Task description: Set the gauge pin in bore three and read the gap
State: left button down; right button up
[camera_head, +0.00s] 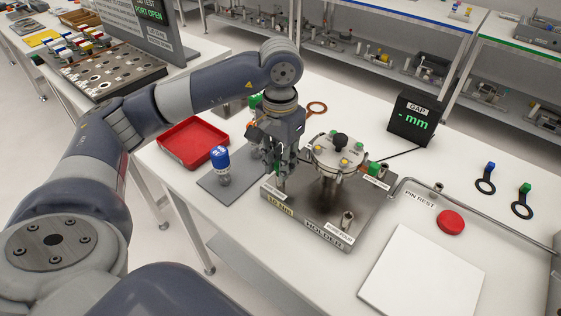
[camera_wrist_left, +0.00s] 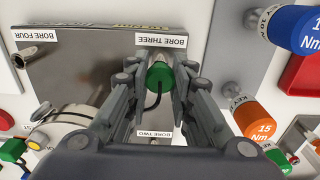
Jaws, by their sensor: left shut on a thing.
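My left gripper (camera_head: 279,178) is over the near-left part of the metal holder plate (camera_head: 290,207). In the left wrist view my left gripper (camera_wrist_left: 160,85) is shut on the green-headed gauge pin (camera_wrist_left: 160,74), which trails a black cable. The pin is right beside the label "BORE THREE" (camera_wrist_left: 161,40); the bore mouth is hidden, so I cannot tell how deep the pin sits. "BORE FOUR" (camera_wrist_left: 39,49) has an empty-looking metal sleeve. The gap display (camera_head: 411,120) shows a dash and "mm", no number. My right gripper is not in view.
A round metal flange with a black knob (camera_head: 341,141) stands on the holder, right beside my gripper. A blue driver (camera_head: 221,160) and red tray (camera_head: 193,142) are to the left. An orange driver (camera_wrist_left: 251,119) shows in the wrist view. A red button (camera_head: 451,222) lies right.

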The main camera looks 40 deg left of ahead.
pick_arm(q)
jog(key=shift+f, duration=0.15)
jog(key=c, duration=1.3)
grip_release()
jog(key=shift+r+p, duration=1.55)
jog(key=shift+r, duration=2)
